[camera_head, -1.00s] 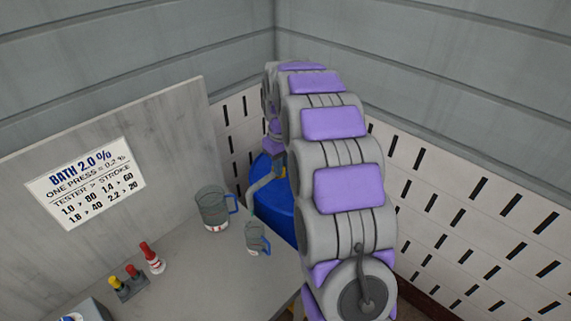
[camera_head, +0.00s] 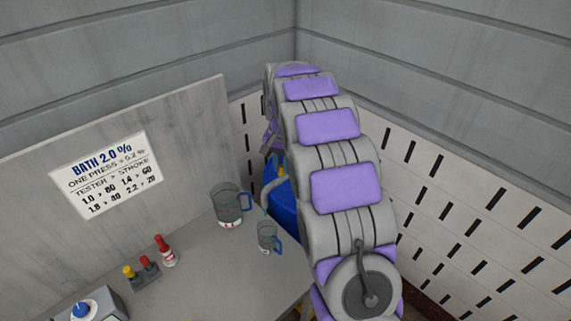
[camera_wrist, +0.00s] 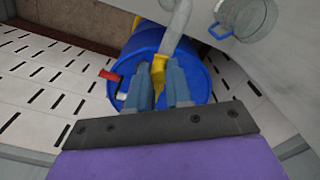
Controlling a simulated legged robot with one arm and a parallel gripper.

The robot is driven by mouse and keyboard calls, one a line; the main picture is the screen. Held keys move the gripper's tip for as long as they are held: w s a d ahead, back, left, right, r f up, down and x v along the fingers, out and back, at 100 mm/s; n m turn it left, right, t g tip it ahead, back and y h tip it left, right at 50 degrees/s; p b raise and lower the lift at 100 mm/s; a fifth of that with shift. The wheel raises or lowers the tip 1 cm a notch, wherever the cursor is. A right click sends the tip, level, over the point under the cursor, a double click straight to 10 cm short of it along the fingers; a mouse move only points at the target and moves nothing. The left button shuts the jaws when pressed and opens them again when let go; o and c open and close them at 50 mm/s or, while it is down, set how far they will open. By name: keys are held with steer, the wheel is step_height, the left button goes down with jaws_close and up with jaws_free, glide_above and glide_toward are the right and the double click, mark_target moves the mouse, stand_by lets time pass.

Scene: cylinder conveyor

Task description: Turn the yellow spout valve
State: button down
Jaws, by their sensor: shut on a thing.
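In the wrist view, the yellow spout valve (camera_wrist: 158,68) sits at the lower end of a grey curved spout (camera_wrist: 179,22) on top of a blue drum (camera_wrist: 147,42). My gripper (camera_wrist: 160,78) is over the drum, its two blue-grey fingers on either side of the yellow valve and shut on it. The fingers hide part of the valve.
A large clear jug (camera_head: 229,207) and a smaller jug (camera_head: 267,238) stand on the grey table (camera_head: 235,285) beside the drum. A red-and-white bottle (camera_head: 166,251) stands further left. A slotted white wall (camera_head: 480,215) is close behind and right of my arm.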

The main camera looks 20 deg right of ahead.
steer(key=shift+w+a+m, duration=0.15)
steer(key=shift+w+m, duration=0.3)
steer(key=shift+m, duration=0.55)
steer(key=shift+r, duration=0.1)
steer(key=c, duration=1)
jaws_free()
steer(key=shift+c, duration=0.2)
step_height(320, 180, up, 17)
steer(key=shift+p, duration=0.3)
steer(key=shift+a, duration=0.1)
steer(key=s+a+f+n+b, duration=0.3)
steer(key=s+f, duration=0.5)
steer(key=s, duration=0.6)
steer(key=s+a+f+n+g+b, duration=0.1)
steer(key=s+a+f+n+b, duration=0.2)
steer(key=s, duration=1.1)
steer(key=s+a+f+n+b, duration=0.3)
steer(key=s+f+b, duration=0.4)
steer(key=s+f, duration=0.6)
steer(key=shift+s+a+f+n+g, duration=0.35)
steer(key=shift+s+a, duration=0.25)
steer(key=shift+s, duration=0.5)
